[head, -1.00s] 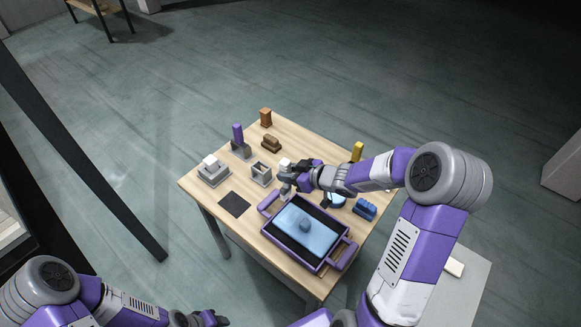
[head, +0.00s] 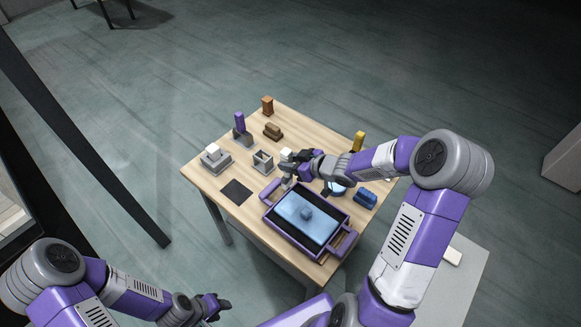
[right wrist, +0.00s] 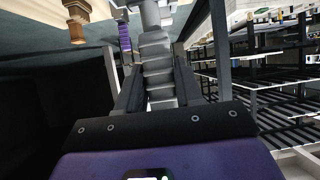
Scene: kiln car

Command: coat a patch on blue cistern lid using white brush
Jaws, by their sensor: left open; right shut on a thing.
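The light blue cistern lid (head: 296,207) with its darker blue knob lies in a dark tray with purple handles (head: 285,228), at the front of the table. My right gripper (head: 290,168) is just behind the tray's far left corner, shut on the white brush (head: 285,155). Its white top shows above the fingers; its lower end is hard to make out. In the right wrist view a grey ridged handle (right wrist: 157,75) stands between the fingers. My left gripper (head: 217,306) is open and empty, off the table at the lower left.
Left of the tray are a dark flat square (head: 236,192), a grey open box (head: 263,162) and a grey stand with a white block (head: 215,160). Purple (head: 240,124), brown and orange pieces stand behind. A blue block (head: 366,198) and a yellow piece (head: 358,141) are at the right.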

